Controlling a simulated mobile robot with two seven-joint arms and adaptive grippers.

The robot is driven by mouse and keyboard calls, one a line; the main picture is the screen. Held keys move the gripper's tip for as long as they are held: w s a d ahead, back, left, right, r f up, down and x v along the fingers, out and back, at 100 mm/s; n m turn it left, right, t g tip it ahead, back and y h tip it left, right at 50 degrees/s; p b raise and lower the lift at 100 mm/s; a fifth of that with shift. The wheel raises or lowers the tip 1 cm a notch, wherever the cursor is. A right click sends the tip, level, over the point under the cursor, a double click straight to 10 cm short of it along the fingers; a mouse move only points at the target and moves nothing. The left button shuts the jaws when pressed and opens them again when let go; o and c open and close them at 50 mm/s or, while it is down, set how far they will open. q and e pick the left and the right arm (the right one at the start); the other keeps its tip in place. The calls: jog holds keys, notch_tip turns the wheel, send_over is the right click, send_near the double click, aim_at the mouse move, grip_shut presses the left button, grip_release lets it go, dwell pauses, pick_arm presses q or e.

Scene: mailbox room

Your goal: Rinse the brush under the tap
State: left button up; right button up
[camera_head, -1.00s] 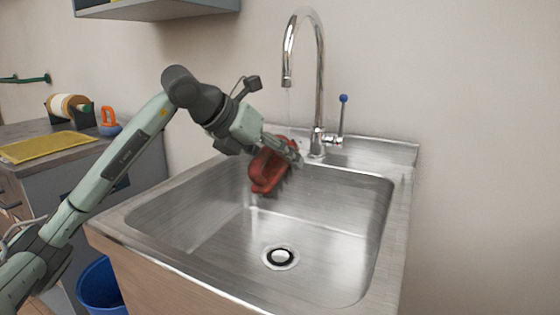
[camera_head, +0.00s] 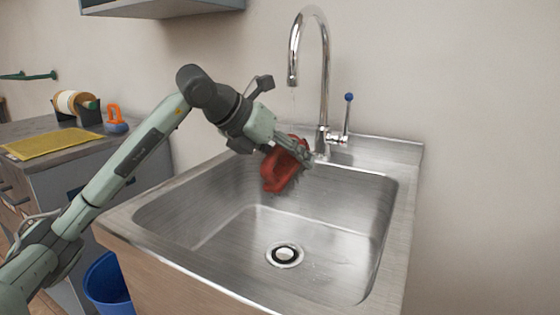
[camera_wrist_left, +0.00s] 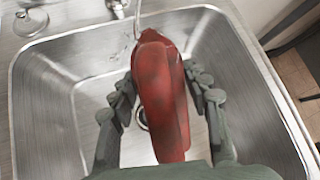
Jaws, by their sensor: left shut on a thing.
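A red brush (camera_head: 281,172) is held by my left gripper (camera_head: 298,152) over the back left part of the steel sink (camera_head: 215,272). Its dark bristles face down and right. In the left wrist view the red brush (camera_wrist_left: 164,95) lies between the two fingers of my left gripper (camera_wrist_left: 160,92). The chrome tap (camera_head: 325,80) curves above. A thin stream of water (camera_head: 295,105) falls from its spout toward the brush; in the left wrist view the stream (camera_wrist_left: 137,22) reaches the brush's far end. My right gripper is in neither view.
A tap lever with a blue knob (camera_head: 349,97) stands right of the tap. A drain (camera_head: 285,254) is in the basin floor. At left, a counter holds a yellow mat (camera_head: 42,144), a tape roll (camera_head: 74,103) and an orange-handled item (camera_head: 115,118). A blue bin (camera_head: 108,284) stands below.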

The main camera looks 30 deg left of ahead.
aim_at(275, 182)
pick_arm(q)
jog(key=shift+a, duration=0.15)
jog(key=shift+s+a+b, duration=0.35)
jog(key=shift+s+b, duration=0.05)
jog(key=shift+b, duration=0.1)
jog(key=shift+w+d+r, duration=0.1)
jog(key=shift+w+d+p, duration=0.3)
jog(key=shift+d+p, duration=0.05)
jog(key=shift+p, duration=0.05)
jog(key=shift+s+d+b, duration=0.35)
jog(key=shift+s+d, duration=0.5)
jog(key=shift+s, duration=0.25)
jog(key=shift+s+d, duration=0.8)
jog(key=shift+s, duration=0.3)
jog(key=shift+s+d, duration=0.75)
jog(key=shift+s, duration=0.3)
